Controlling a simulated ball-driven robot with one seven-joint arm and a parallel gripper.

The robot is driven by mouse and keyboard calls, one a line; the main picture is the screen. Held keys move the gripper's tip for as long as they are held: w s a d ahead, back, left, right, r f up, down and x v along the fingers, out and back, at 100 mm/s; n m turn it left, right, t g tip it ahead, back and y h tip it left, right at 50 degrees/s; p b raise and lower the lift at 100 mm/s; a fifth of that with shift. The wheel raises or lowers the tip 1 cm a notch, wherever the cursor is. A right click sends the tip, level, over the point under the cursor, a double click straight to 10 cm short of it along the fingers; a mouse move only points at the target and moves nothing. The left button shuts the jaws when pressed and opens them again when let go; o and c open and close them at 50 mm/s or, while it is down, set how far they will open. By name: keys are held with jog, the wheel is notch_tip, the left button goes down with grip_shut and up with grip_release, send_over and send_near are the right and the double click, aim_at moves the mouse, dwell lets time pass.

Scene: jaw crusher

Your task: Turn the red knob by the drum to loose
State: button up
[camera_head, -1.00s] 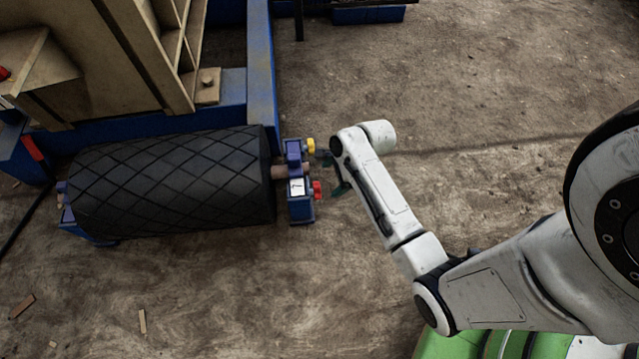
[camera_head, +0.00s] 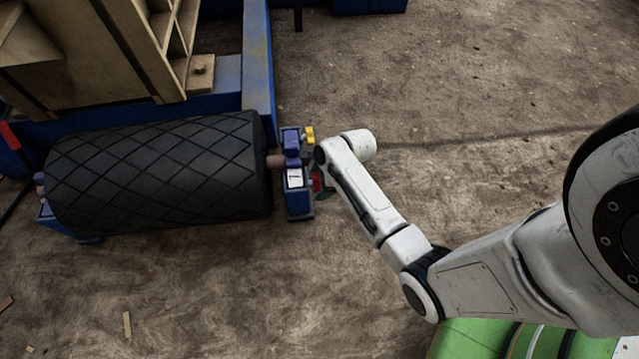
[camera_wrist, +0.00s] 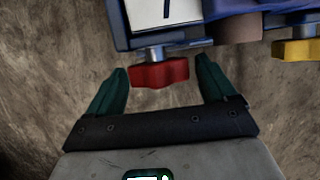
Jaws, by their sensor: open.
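The red knob (camera_wrist: 160,73) sits on a short metal stem below the blue block in the wrist view. In the head view the red knob (camera_head: 316,182) is partly hidden by my arm, on the right side of the blue bearing block (camera_head: 299,205) at the drum's end. The black drum (camera_head: 160,175) has a diamond pattern. My gripper (camera_wrist: 161,76) is open, its green fingers on either side of the red knob with gaps to both. In the head view only a bit of the green fingers shows beside the block.
A yellow knob (camera_wrist: 297,50) is close by to the right in the wrist view; it also shows above the red one in the head view (camera_head: 310,134). A blue frame (camera_head: 259,60) stands behind the drum. The dirt floor to the right is open.

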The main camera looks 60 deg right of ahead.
jog(key=shift+f, duration=0.15)
jog(key=c, duration=1)
jog(key=shift+o, duration=0.2)
